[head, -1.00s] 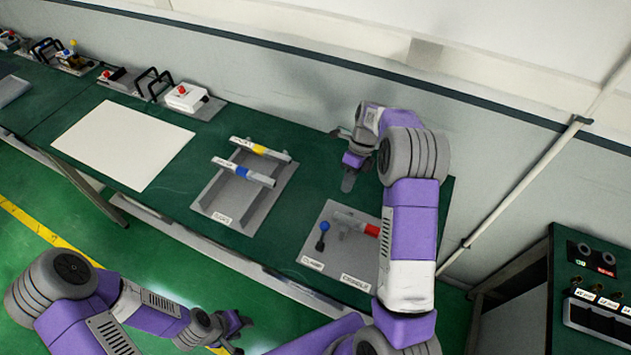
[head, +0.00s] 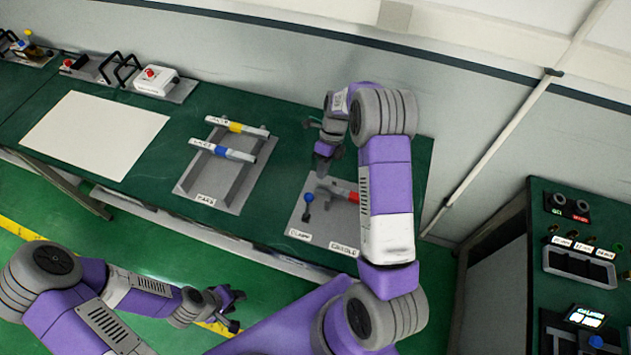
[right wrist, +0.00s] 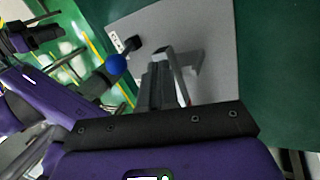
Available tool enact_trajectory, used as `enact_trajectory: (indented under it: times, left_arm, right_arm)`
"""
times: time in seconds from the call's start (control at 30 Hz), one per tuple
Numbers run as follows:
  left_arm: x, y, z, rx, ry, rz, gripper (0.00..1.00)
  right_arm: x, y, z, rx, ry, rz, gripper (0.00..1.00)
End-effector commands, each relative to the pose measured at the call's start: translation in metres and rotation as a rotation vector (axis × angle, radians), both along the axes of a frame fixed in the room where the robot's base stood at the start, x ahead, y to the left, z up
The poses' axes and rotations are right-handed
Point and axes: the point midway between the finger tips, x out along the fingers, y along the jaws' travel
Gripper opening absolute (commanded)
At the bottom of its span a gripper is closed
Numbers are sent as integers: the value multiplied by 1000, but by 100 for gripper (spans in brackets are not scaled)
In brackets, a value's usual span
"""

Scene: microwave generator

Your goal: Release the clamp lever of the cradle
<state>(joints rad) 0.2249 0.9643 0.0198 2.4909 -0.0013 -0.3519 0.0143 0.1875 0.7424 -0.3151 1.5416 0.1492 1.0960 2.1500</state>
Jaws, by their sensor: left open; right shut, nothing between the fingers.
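The cradle's grey plate (head: 296,228) lies on the green bench, holding a tube with a red band (head: 346,191). The clamp lever has a blue ball (head: 308,197) and a dark arm, left of the tube, near the "CLAMP" label. My right gripper (head: 322,166) is shut and empty, pointing down just behind the cradle. In the right wrist view, the blue ball (right wrist: 116,64) is to the left of my right fingers (right wrist: 158,80), apart from them. My left gripper (head: 236,312) is open and empty, in front of the bench.
A second rack (head: 181,188) with blue-banded and yellow-banded tubes stands left of the cradle. A white sheet (head: 95,135) and a white box with a red button (head: 155,80) lie farther left. A control console (head: 575,235) stands at the right. Green bench between rack and cradle is clear.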

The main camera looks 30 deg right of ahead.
Motion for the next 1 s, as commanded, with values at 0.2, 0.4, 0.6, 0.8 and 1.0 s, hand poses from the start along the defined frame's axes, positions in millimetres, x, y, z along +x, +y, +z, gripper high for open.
enact_trajectory:
  times: [0.2, 0.4, 0.6, 0.8, 1.0]
  left_arm:
    - [0, 0, 8, 0, 0, 0, 43]
    - [0, 0, 11, 0, 0, 0, 43]
    - [0, 0, 11, 0, 0, 0, 43]
    - [0, 0, 11, 0, 0, 0, 43]
    - [0, 0, 12, 0, 0, 0, 43]
  right_arm:
    - [-14, 23, -11, 1, -1, 0, 0]
    - [-23, 37, -10, -1, -1, 1, 0]
    - [-24, 40, -10, -2, -1, 0, 0]
    - [-24, 40, -10, -2, -1, 0, 0]
    - [-16, 47, -9, -14, -13, 17, 0]
